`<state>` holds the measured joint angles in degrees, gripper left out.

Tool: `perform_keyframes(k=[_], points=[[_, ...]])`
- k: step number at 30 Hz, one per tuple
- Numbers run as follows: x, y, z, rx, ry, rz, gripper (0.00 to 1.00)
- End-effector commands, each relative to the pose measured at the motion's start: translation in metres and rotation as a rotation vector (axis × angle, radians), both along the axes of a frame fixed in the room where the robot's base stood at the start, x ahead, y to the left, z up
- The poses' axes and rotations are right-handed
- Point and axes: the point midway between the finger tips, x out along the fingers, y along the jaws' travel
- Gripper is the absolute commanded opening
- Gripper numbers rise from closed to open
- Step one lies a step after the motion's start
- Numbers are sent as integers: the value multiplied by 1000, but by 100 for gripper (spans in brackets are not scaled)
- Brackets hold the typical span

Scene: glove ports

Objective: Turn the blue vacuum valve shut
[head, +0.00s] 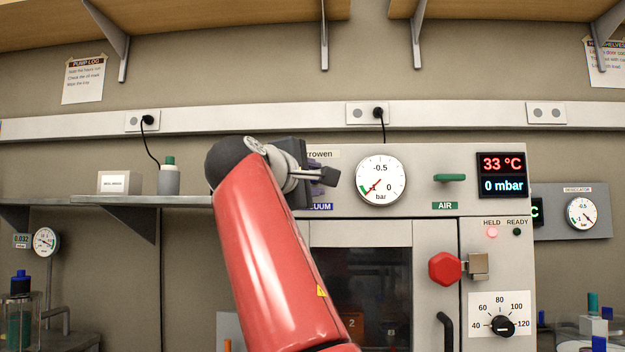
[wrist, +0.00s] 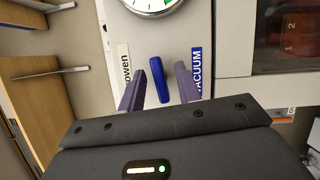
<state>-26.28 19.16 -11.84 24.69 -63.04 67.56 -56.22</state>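The blue vacuum valve handle (wrist: 159,85) shows in the wrist view between the white-and-blue VACUUM label (wrist: 197,70) and the maker's name plate. It is a short bar, nearly upright in that picture, so roughly level along the panel. My gripper (wrist: 161,74) is open, with one finger on each side of the handle and a visible gap on both sides. I cannot tell how deep the fingertips reach. In the head view my gripper (head: 326,175) is in front of the panel left of the pressure gauge (head: 381,180) and hides the blue handle.
A green AIR handle (head: 449,178) sits right of the gauge. The display (head: 502,175) reads 33 °C and 0 mbar. A red knob (head: 445,269) and a latch stick out from the door side. The HELD lamp (head: 492,232) is lit. A shelf (head: 150,201) with a bottle stands left.

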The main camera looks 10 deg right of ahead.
Motion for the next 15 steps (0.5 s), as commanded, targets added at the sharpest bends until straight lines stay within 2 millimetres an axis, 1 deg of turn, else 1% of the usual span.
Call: perform_keyframes(k=[4, 12, 15], points=[[-12, 11, -2, 1, -1, 5, 34], [-45, 40, -5, 1, 0, 5, 34], [-53, 47, -5, 0, 0, 3, 34]])
